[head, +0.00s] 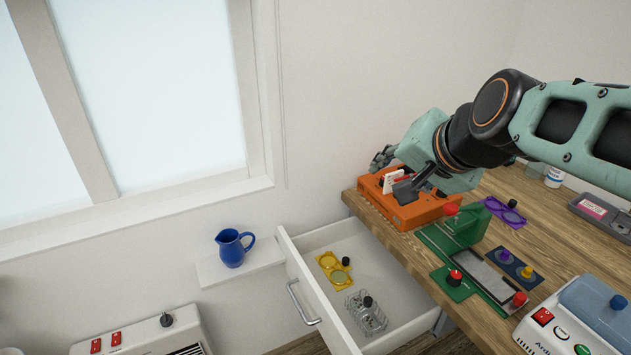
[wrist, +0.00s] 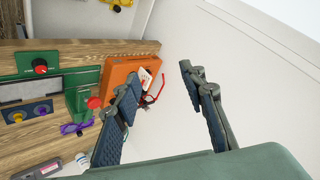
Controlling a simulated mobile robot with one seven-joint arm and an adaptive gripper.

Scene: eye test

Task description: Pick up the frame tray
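An orange tray (head: 412,214) stands at the left end of the wooden table in the head view, near the wall. It holds a white card (head: 393,180) and, in the wrist view, a red-rimmed item like spectacles (wrist: 152,92); I take this tray to be the frame tray. It also shows in the wrist view (wrist: 117,76). My gripper (head: 391,173) is above the tray, partly hiding it. In the wrist view my gripper (wrist: 161,77) has its fingers wide apart, with nothing between their tips. I cannot tell whether a finger touches the tray.
A green device (head: 466,226) with red knobs stands close right of the tray. A purple lens holder (head: 505,211), a grey case (head: 600,217) and a white-blue machine (head: 575,320) are farther right. An open drawer (head: 400,331) juts out below. A blue jug (head: 231,248) stands on a small shelf.

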